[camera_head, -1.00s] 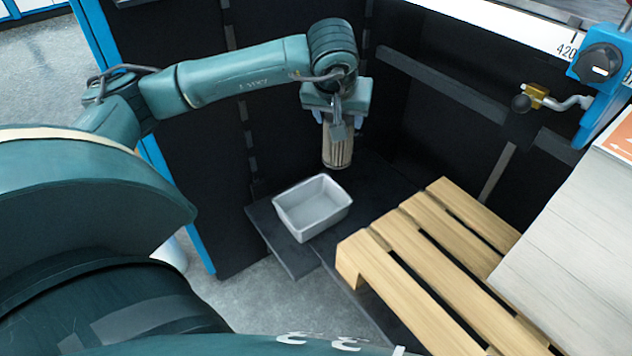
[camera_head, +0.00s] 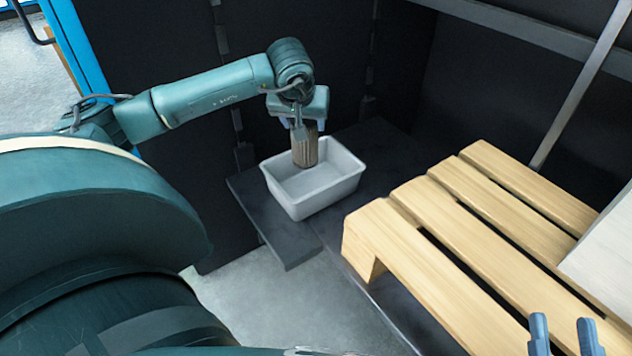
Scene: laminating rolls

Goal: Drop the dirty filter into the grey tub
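The dirty filter (camera_head: 306,152) is a brownish pleated cylinder, hanging upright at the grey tub. My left gripper (camera_head: 301,123) is shut on its top. The filter's lower end overlaps the tub's opening in the picture, toward the back; I cannot tell exactly how deep it reaches. The grey tub (camera_head: 326,196) is an open rectangular bin with an empty-looking floor. My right gripper (camera_head: 563,338) shows at the bottom right as two blue fingers apart, with nothing between them, in front of the pallet.
The tub stands on a dark plate (camera_head: 285,248). A wooden pallet (camera_head: 430,250) lies to the right, with a pale stack (camera_head: 605,250) on it at the right edge. Dark walls (camera_head: 300,40) rise close behind the tub. Grey floor (camera_head: 255,300) is clear in front.

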